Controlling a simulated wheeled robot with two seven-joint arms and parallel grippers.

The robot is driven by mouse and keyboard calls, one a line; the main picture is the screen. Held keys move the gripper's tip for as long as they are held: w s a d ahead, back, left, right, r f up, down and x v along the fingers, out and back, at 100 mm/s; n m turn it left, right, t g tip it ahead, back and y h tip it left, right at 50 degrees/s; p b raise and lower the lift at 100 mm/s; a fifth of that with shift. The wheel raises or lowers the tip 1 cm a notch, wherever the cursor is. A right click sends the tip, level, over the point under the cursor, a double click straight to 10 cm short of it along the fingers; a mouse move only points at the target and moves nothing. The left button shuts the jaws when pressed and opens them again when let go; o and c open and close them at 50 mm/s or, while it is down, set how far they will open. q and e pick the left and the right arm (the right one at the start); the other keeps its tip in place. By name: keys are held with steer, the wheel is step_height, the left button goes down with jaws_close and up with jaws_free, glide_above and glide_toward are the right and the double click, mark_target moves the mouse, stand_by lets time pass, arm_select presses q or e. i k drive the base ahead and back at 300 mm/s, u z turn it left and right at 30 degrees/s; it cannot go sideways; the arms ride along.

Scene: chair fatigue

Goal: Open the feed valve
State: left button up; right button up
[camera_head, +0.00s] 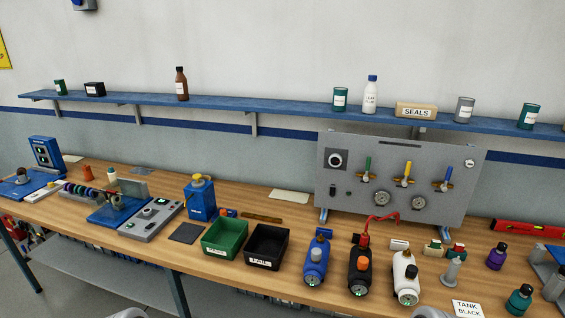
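A grey upright panel (345,195) stands at the back right of the bench. It carries three valves in a row: one with a green handle (368,163), one with a yellow handle (408,168) and one with a blue handle (447,173). All three handles point roughly upward. I cannot read which one is the feed valve. Two round gauges, a left one (382,198) and a right one (418,203), sit below the valves. A dark round dial (335,159) is at the panel's upper left. Neither gripper shows; only pale rounded shapes touch the bottom edge.
A card (468,308) reads "TANK BLACK". Green (225,238) and black (267,246) bins are left. A shelf (290,112) runs above.

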mark_target(368, 168)
steer(key=k, duration=0.5)
steer(key=z, duration=1.4)
steer(key=i, duration=0.95)
steer(key=u, duration=1.95)
steer(key=i, duration=0.15)
steer(key=z, duration=0.05)
